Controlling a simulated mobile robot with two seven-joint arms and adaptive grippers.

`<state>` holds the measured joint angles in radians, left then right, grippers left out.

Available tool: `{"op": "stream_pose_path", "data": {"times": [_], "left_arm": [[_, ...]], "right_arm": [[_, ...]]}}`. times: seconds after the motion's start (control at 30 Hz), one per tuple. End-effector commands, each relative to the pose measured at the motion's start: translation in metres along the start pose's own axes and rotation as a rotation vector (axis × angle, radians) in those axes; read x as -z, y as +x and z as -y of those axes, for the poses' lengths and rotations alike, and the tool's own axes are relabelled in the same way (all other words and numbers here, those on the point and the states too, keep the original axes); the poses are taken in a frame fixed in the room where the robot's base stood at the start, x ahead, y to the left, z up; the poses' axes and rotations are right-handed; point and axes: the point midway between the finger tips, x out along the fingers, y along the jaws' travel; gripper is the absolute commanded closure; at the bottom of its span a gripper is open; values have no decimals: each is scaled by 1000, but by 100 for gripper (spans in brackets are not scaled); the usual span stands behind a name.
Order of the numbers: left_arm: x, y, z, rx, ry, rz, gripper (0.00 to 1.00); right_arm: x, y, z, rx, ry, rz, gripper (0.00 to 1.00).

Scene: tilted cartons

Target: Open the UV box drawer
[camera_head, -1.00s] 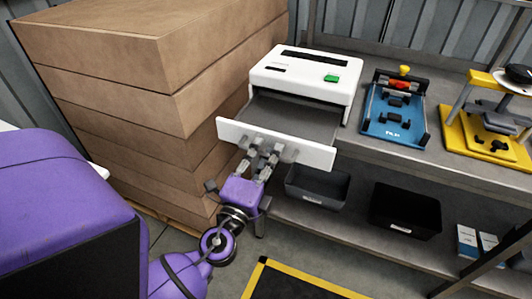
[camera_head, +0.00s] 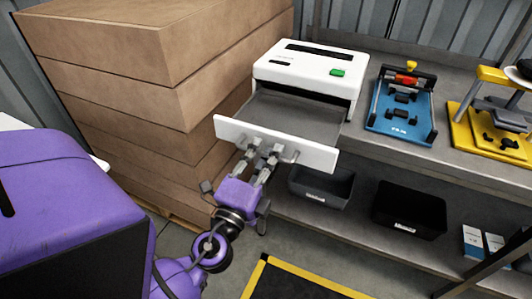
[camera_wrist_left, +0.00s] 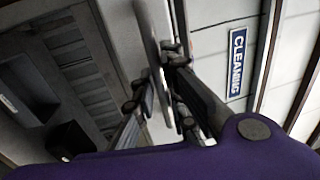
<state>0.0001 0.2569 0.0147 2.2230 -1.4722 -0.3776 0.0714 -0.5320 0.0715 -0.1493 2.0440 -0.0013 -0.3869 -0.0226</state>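The white UV box (camera_head: 310,68) stands on the workbench, with a dark slot on top and a green button. Its drawer (camera_head: 290,118) is pulled well out toward me, with the grey inside showing empty. My left gripper (camera_head: 263,152) is at the handle on the drawer's white front (camera_head: 318,155), its two fingers closed around the handle. In the left wrist view the fingers (camera_wrist_left: 160,95) sit either side of the handle, which is seen nearly edge-on and partly hidden. My right gripper is not in view.
Stacked brown cartons (camera_head: 150,70) stand close left of the drawer. A blue fixture (camera_head: 400,110) and a yellow press (camera_head: 490,130) are on the bench at right. Dark bins (camera_head: 408,210) sit on the lower shelf. A yellow-edged black mat (camera_head: 290,282) lies on the floor.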

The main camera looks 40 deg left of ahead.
Motion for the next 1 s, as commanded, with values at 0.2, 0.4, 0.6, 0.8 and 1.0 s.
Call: {"op": "stream_pose_path", "data": {"times": [0.2,0.4,0.6,0.8,1.0], "left_arm": [[0,0,0,1,0,0,72],[0,-1,0,0,0,0,72],[-1,-22,-1,-4,2,2,72],[0,-66,-1,-6,6,-3,72],[0,-102,0,-3,3,-4,72]], "right_arm": [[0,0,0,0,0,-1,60],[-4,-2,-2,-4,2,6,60],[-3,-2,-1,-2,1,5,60],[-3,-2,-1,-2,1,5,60],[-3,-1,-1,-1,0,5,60]]}}
